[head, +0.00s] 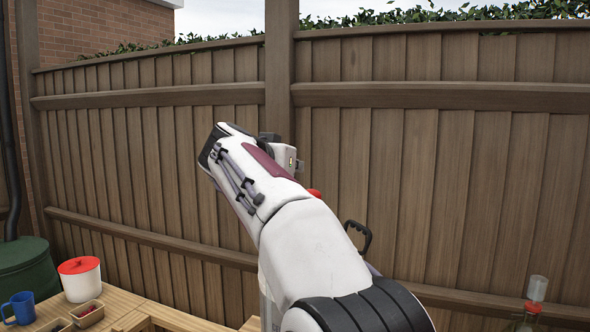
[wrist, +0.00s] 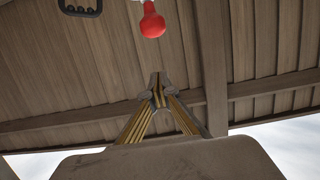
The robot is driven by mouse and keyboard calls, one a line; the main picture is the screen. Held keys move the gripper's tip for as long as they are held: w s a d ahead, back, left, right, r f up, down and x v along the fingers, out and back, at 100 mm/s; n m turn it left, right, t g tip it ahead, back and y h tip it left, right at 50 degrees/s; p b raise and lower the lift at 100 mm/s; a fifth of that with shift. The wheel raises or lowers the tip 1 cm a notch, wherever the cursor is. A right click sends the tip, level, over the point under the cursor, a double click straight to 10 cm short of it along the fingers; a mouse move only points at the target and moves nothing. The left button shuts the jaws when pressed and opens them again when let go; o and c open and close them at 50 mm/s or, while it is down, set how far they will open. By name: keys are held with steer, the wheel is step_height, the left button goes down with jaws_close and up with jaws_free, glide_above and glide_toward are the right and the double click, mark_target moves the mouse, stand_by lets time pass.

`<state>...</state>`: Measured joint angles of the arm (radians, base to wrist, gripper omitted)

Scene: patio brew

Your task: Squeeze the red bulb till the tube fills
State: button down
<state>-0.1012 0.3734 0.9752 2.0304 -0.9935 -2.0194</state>
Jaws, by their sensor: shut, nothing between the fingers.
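The red bulb (wrist: 152,22) hangs near the top edge of the wrist view, round at the lower end and narrower above. In the head view only a small part of the red bulb (head: 314,192) shows past my arm. My gripper (wrist: 158,82) is shut and empty, its fingertips apart from the bulb in the picture. In the head view the fingers are hidden behind my arm. The tube the bulb serves cannot be made out.
A black handle (head: 358,238) stands beside my arm; the handle also shows in the wrist view (wrist: 82,10). A bottle with a red stopper and clear top (head: 537,288) is at right. A white red-topped pot (head: 80,279) and blue mug (head: 19,308) are at left. A wooden fence (head: 440,180) stands behind.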

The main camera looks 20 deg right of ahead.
steer(key=shift+x, duration=4.25)
steer(key=shift+f, duration=2.05)
steer(key=shift+f, duration=0.15)
steer(key=shift+f, duration=1.35)
steer(key=shift+r, duration=0.1)
steer(key=s+a+r, duration=0.6)
steer(key=s+a, duration=0.1)
steer(key=shift+r, duration=0.3)
